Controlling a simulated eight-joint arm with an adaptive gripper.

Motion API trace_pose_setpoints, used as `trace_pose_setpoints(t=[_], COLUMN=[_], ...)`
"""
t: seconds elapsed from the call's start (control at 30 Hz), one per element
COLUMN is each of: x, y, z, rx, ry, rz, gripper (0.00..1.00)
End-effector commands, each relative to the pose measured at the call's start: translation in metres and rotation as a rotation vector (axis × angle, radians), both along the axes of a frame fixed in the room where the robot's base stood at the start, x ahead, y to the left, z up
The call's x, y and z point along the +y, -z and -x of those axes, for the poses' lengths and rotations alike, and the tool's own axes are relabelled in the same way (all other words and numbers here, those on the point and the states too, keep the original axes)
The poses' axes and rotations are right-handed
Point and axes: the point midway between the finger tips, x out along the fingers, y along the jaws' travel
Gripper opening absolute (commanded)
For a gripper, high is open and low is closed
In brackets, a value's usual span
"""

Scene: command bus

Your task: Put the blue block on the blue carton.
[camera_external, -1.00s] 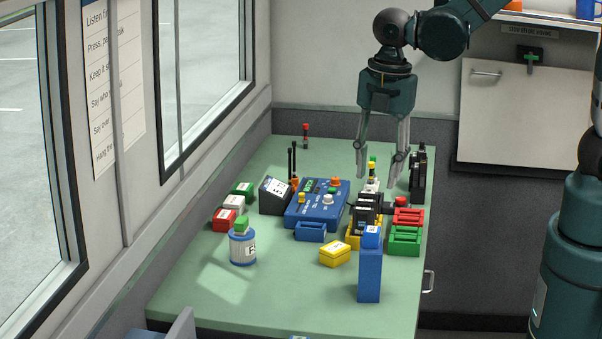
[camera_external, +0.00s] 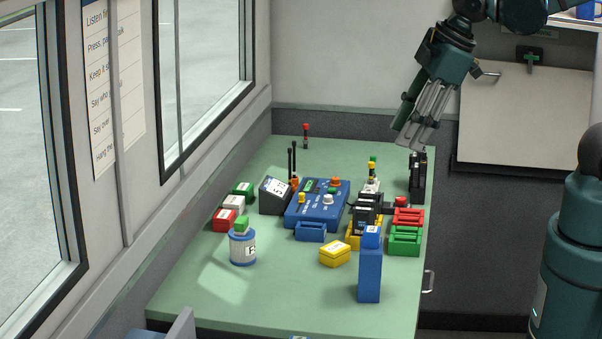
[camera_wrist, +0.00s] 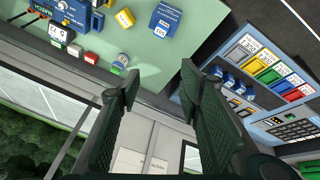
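A small blue block (camera_external: 371,237) with a white label sits on top of the tall blue carton (camera_external: 370,278) near the table's front right. The carton stands upright, and the two look in contact. A blue labelled shape, which I take to be the block on the carton (camera_wrist: 165,20), shows at the top of the wrist view. My gripper (camera_external: 416,140) is raised and tilted above the table's back right corner, well away from both. In the wrist view my gripper (camera_wrist: 160,78) has its fingers apart with nothing between them.
A yellow box (camera_external: 335,254), a blue tray (camera_external: 310,232), a green tray (camera_external: 405,241) and a red tray (camera_external: 408,217) stand around the carton. A blue console (camera_external: 318,205) is further back. A labelled jar (camera_external: 242,248) stands left. The table's front left (camera_external: 220,300) is clear.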

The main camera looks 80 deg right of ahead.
Motion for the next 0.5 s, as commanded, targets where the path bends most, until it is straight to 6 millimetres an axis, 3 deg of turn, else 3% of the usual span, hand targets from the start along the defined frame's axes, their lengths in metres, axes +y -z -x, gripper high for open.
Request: trace_pose_setpoints(t=[0.5], x=[0.006], y=[-0.029], z=[0.032], rx=[-0.163], ry=[0.359], rz=[-0.209], gripper=[0.36])
